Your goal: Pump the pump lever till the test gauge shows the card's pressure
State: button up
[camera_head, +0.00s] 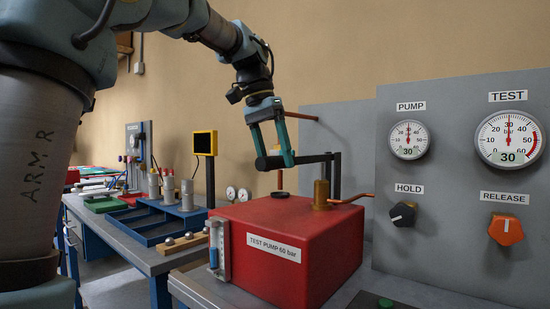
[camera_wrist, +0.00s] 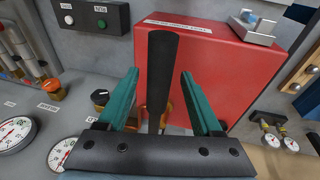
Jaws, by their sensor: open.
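The pump lever (camera_head: 312,158) is a black bar lying about level above the red test pump (camera_head: 330,248), labelled 60 bar. My gripper (camera_head: 275,150) is at the lever's grip end. In the wrist view the black grip (camera_wrist: 161,75) lies between the two teal fingers of my open gripper (camera_wrist: 160,80), with a gap on each side. The test gauge (camera_head: 509,138) has its needle pointing up near 30 and a green 30 below. The pump gauge (camera_head: 408,140) also shows a green 30. I cannot make out the card with a pressure.
A black hold knob (camera_head: 403,214) and an orange release knob (camera_head: 506,229) sit on the grey panel (camera_head: 450,265) at right. A blue rack (camera_head: 150,226) and a yellow-framed screen (camera_head: 205,143) stand on the left bench. A copper pipe (camera_head: 350,199) runs from the pump rightward.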

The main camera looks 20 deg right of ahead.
jog(key=shift+r, duration=0.1)
jog(key=p+v, duration=0.1)
jog(key=v, duration=0.9)
jog(key=shift+r, duration=0.25)
jog(key=shift+a, duration=0.15)
